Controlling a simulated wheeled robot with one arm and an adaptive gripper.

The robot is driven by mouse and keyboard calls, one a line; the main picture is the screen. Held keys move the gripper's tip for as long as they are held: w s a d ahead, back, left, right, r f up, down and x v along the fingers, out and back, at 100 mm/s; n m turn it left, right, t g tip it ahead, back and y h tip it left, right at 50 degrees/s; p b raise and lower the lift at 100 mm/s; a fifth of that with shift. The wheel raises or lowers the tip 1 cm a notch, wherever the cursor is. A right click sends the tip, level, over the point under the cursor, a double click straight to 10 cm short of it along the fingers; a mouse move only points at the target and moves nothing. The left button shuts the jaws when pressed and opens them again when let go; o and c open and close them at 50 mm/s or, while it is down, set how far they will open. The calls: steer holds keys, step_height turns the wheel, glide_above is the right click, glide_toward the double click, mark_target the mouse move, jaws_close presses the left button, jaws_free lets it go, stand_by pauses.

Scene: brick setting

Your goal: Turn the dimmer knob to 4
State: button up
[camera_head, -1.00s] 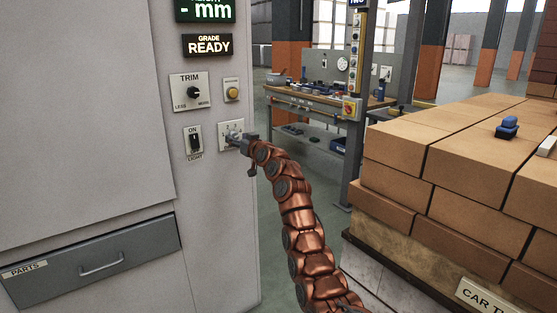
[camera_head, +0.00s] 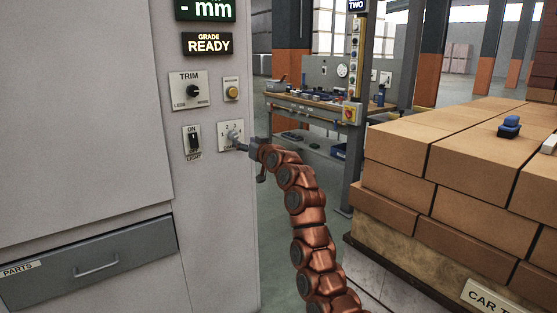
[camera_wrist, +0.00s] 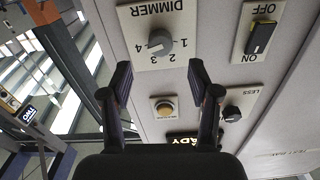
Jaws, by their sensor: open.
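The dimmer plate (camera_head: 224,129) is on the grey cabinet front, right of the light switch. In the wrist view the plate (camera_wrist: 183,21) appears upside down, with numerals 1 to 4 around a grey round knob (camera_wrist: 160,42). I cannot tell which numeral the knob points to. My gripper (camera_wrist: 160,79) is open and empty, its two fingertips apart on either side of the line to the knob and short of it. In the head view my gripper (camera_head: 240,147) is just in front of the plate, at its lower right, and partly covers it.
The light switch (camera_head: 194,139), trim knob (camera_head: 192,91) and an amber button (camera_head: 232,90) are close by on the same panel. A parts drawer (camera_head: 95,262) is lower left. A brick stack (camera_head: 440,160) stands right of my arm, with a gap between it and the cabinet.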

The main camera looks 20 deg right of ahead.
steer(key=w+a+f+n+g+h+p, duration=0.1)
steer(key=w+a+f+g+h+p, duration=0.1)
steer(key=a+g+p, duration=0.1)
steer(key=shift+a+g, duration=0.5)
steer(key=shift+a, duration=0.85)
steer(key=shift+f+g+p, duration=0.15)
steer(key=shift+g+p, duration=0.15)
steer(key=shift+p, duration=0.05)
steer(key=s+d+r+m+g+h+p, duration=0.1)
steer(key=s+d+r+g+h+p, duration=0.1)
steer(key=s, duration=0.6)
steer(key=s+d+r+m+g+h+p, duration=0.1)
steer(key=s+d+r+g+h+p, duration=0.1)
steer(key=s, duration=0.7)
steer(key=s+d+r+m+g+h+p, duration=0.1)
steer(key=s+d+r+g+p, duration=0.1)
steer(key=s+d, duration=0.3)
steer(key=s+g+p, duration=0.1)
steer(key=s, duration=0.2)
steer(key=shift+s+d+h+p, duration=0.25)
steer(key=shift+d+h+p, duration=0.05)
steer(key=shift+h+p, duration=0.1)
